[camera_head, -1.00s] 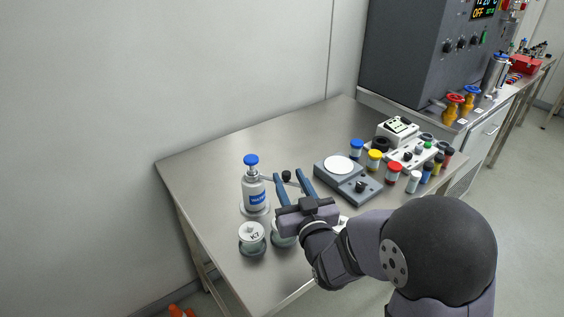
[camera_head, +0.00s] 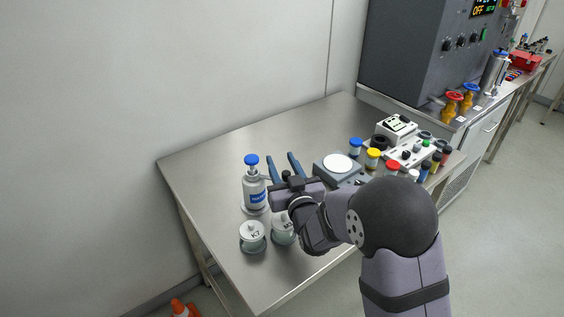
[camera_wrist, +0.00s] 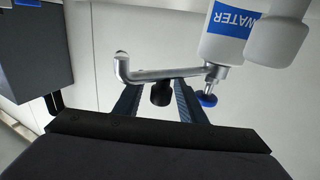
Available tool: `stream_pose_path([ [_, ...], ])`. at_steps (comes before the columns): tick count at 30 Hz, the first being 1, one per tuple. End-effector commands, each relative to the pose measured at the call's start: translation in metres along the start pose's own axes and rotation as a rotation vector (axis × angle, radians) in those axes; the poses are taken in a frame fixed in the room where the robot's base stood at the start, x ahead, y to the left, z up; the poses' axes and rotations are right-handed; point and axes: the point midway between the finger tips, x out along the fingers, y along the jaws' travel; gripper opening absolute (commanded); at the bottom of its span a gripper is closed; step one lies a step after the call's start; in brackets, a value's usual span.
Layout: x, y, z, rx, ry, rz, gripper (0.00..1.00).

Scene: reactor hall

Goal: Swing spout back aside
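The water bottle (camera_head: 255,192) with a blue cap and a blue label stands upright at the left of the steel table. Its silver spout is mostly hidden in the head view. In the wrist view the spout (camera_wrist: 165,74) runs sideways from below the bottle (camera_wrist: 225,38) to a bent end at left. A black knob (camera_wrist: 161,95) hangs on the spout. My gripper (camera_head: 279,157) is just right of the bottle. In the wrist view my gripper (camera_wrist: 155,85) is open, with the knob between its blue fingers and a gap on each side.
Jar K7 (camera_head: 253,242) and a second lidded jar (camera_head: 282,233) stand in front of the bottle. A grey balance (camera_head: 322,173) and several coloured-cap vials are to the right. The table (camera_head: 230,155) is clear behind the bottle.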

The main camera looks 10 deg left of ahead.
Motion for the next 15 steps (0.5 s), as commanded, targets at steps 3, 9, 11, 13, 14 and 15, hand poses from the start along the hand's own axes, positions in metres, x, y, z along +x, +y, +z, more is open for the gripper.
stream_pose_path([
  [3,0.0,0.0,0.0002,0.0,0.0,0.0,0.37],
  [9,-0.0002,0.0001,0.0001,0.0,0.0,0.0,0.0],
  [11,-0.0002,0.0001,0.0001,0.0,0.0,0.0,0.0],
  [13,-0.0003,0.0001,0.0001,0.0,0.0,0.0,0.0],
  [14,-0.0003,0.0,0.0001,0.0,0.0,0.001,0.0],
  [15,-0.0004,-0.0001,0.0001,0.0,0.0,0.001,0.0],
])
